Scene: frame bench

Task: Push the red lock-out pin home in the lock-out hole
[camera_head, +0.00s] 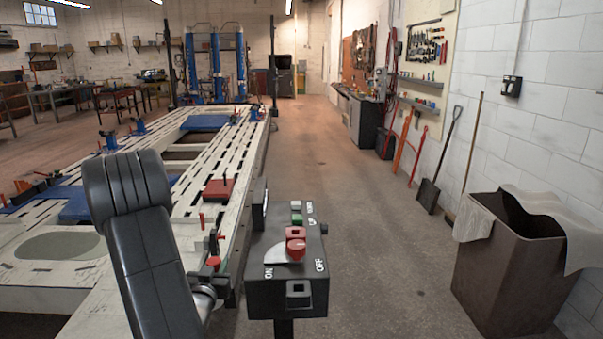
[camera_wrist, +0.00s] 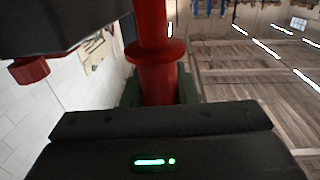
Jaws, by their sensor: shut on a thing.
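The red lock-out pin (camera_wrist: 152,28) fills the upper middle of the wrist view, with a round collar partway along it. My gripper (camera_wrist: 159,92) is shut on its thicker end, between greenish jaws. The wrist picture is upside down, so the shaft points downward. The black control box (camera_head: 262,292) stands right of my arm in the head view, with a red rotary switch (camera_head: 295,243) and ON and OFF marks. Its front has a small plate with a dark opening (camera_head: 298,289); I cannot tell whether this is the lock-out hole. The pin's tip is out of the wrist view.
The pale slotted frame bench (camera_head: 240,150) lies left of the box, with clamps and red fittings along its edge. A brown bin (camera_head: 500,275) with cloths over its rim stands at right. The floor (camera_head: 345,190) between them is clear. My dark arm covers part of the bench.

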